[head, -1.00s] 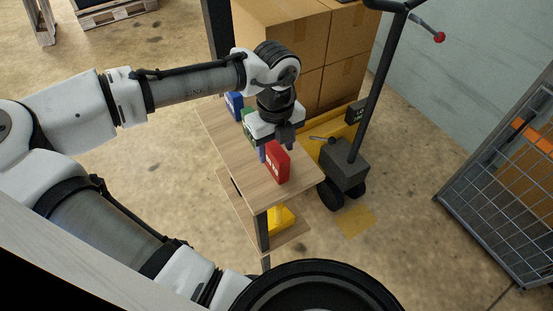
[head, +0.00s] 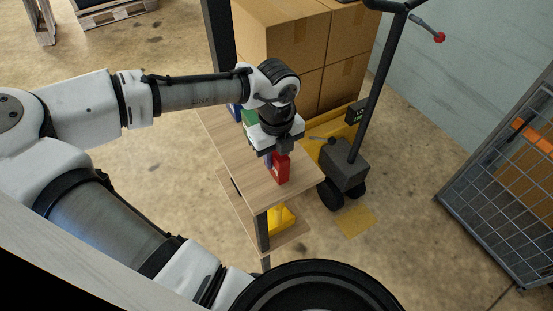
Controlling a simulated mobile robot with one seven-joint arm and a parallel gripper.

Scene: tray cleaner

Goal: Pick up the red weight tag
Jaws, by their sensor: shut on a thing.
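The red weight tag (head: 282,170) stands upright on the wooden table top near its front right end. My gripper (head: 281,154) is directly above it, pointing down, with its fingers shut on the tag's upper part. The gripper hides the top of the tag. The tag's lower part shows and appears to be at table level; I cannot tell whether it touches the top.
A blue block (head: 236,111) and a green block (head: 248,117) stand behind on the table (head: 247,171), partly hidden by my arm. Stacked cartons (head: 285,50) and a pallet truck (head: 345,160) are close behind and right. A yellow item (head: 281,219) lies on the lower shelf.

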